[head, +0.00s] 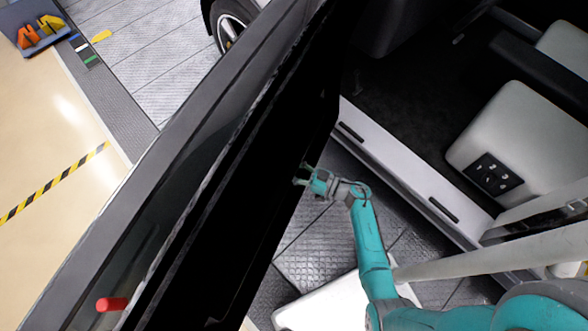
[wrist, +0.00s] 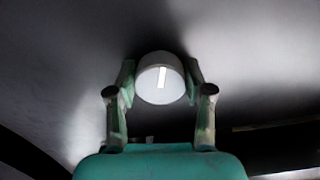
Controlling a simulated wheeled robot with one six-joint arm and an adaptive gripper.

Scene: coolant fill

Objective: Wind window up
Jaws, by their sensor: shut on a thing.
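The dark vehicle door (head: 225,185) stands open and runs diagonally across the head view. My gripper (head: 304,175) is at its black inner side. In the wrist view, my gripper (wrist: 160,76) has one finger on each side of a round pale knob (wrist: 152,88) with a bright white line on its face, and is shut on it. The knob is close to the door's grey inner panel (wrist: 60,60). In the head view the knob is too dark and small to make out. How high the window glass stands cannot be told.
A red cylindrical piece (head: 112,304) sticks out at the door's lower end. The pale door sill (head: 400,170) and a seat (head: 515,135) lie to the right. Metal floor plates (head: 325,245) show below my arm. A blue bin (head: 38,28) stands far left.

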